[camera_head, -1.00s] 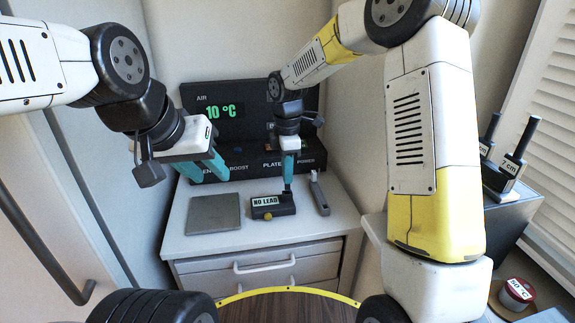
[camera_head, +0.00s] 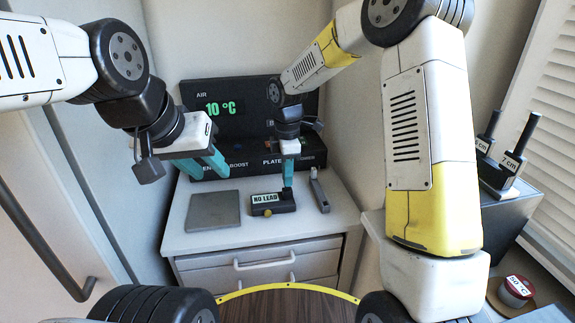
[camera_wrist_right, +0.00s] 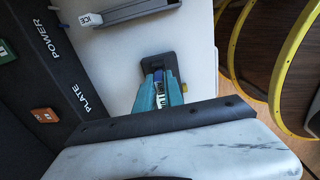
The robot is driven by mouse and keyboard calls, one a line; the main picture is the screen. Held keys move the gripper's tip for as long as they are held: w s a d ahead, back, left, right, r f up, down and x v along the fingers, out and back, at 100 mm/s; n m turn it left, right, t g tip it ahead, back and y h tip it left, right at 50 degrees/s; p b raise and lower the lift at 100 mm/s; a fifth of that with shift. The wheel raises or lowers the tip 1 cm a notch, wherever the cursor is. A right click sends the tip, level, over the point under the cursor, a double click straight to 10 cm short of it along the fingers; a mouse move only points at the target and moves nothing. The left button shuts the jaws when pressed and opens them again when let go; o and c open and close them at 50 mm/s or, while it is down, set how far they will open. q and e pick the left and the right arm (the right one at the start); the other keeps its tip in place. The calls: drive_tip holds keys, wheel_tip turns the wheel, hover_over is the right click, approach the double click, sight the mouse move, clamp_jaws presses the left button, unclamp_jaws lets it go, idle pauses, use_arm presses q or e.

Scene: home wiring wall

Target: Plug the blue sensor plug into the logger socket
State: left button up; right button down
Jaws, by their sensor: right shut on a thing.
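The logger (camera_head: 272,207) is a small black box labelled NO LEAD on the white cabinet top. My right gripper (camera_head: 288,186) points down just behind it, its teal fingers shut. In the right wrist view my right gripper (camera_wrist_right: 161,90) is shut on a small blue and white piece, the blue sensor plug (camera_wrist_right: 158,77). Most of the plug is hidden between the fingers, and I cannot tell whether it touches the socket. The black logger also shows below it in that view (camera_wrist_right: 157,62). My left gripper (camera_head: 212,168) is open and empty, in the air left of the logger.
A grey square plate (camera_head: 213,212) lies left of the logger and a slim grey bar (camera_head: 319,194) lies right. Behind stands a black panel (camera_head: 236,93) reading 10 °C. A stand with black-handled tools (camera_head: 497,175) and a 50 °C tin (camera_head: 516,290) are at right.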

drive_tip(key=shift+f, duration=0.75)
drive_tip(key=c, duration=1.4)
unclamp_jaws()
drive_tip(key=shift+o, duration=0.2)
drive_tip(key=shift+r, duration=3.9)
drive_tip(key=s+d+r+m+t, duration=0.2)
drive_tip(key=s+d+r+m, duration=0.3)
drive_tip(key=d+r, duration=0.15)
drive_tip(key=s+d+r+m+t+y, duration=0.1)
drive_tip(key=s+d+r+m+t, duration=0.1)
drive_tip(key=s+d+m, duration=0.2)
drive_tip(key=s+d+r+m+t+y, duration=0.1)
drive_tip(key=s+d+r+m+t, duration=0.1)
drive_tip(key=s+m, duration=0.8)
drive_tip(key=s+d+r, duration=0.1)
drive_tip(key=s+d, duration=0.1)
drive_tip(key=s, duration=0.2)
drive_tip(key=shift+s+m, duration=0.25)
drive_tip(key=shift+m, duration=0.05)
